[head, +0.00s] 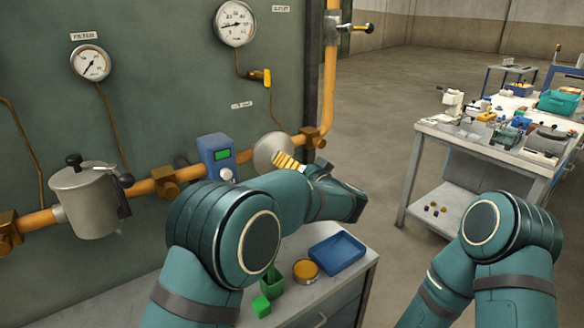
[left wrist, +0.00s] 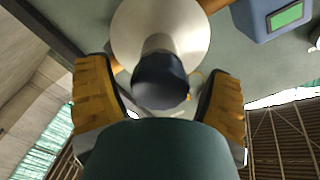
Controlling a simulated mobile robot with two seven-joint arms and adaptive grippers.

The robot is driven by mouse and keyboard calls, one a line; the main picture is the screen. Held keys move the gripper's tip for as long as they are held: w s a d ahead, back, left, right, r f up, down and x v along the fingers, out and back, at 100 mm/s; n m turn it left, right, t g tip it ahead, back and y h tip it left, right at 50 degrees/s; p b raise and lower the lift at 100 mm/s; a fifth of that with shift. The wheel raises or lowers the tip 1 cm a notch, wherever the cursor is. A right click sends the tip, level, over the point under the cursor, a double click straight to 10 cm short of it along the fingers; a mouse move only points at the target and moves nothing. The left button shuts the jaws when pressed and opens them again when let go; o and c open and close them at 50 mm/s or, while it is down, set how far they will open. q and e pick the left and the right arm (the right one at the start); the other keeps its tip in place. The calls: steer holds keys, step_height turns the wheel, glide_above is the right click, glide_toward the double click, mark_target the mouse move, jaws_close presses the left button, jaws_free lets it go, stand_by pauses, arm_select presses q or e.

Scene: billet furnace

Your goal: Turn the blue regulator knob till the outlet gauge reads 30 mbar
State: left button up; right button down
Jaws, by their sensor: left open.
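The round pale regulator body (head: 268,150) sits on the orange pipe, partly behind my left gripper (head: 289,162). In the left wrist view, the dark blue knob (left wrist: 160,82) stands out from the pale regulator disc (left wrist: 160,25). The yellow fingers of my left gripper (left wrist: 159,75) are open, one on each side of the knob, with visible gaps. The knob is hidden in the head view. The outlet gauge (head: 234,24) hangs at the top of the panel. Its needle points left, but its numbers are too small to read. My right gripper is out of view.
A blue box with a green display (head: 217,155) is left of the regulator. A filter pot (head: 88,195) and filter gauge (head: 91,62) are farther left. A cabinet below holds a blue tray (head: 338,254) and small items. A cluttered workbench (head: 480,147) stands right.

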arm_select(q)
steer(key=c, duration=1.2)
steer(key=shift+m, duration=0.3)
steer(key=shift+m+b, duration=0.5)
steer(key=shift+m, duration=0.5)
steer(key=m, duration=0.2)
steer(key=shift+m, duration=0.3)
steer(key=m, duration=0.2)
steer(key=shift+m, duration=0.4)
steer(key=shift+m+p, duration=0.95)
steer(key=shift+m, duration=0.95)
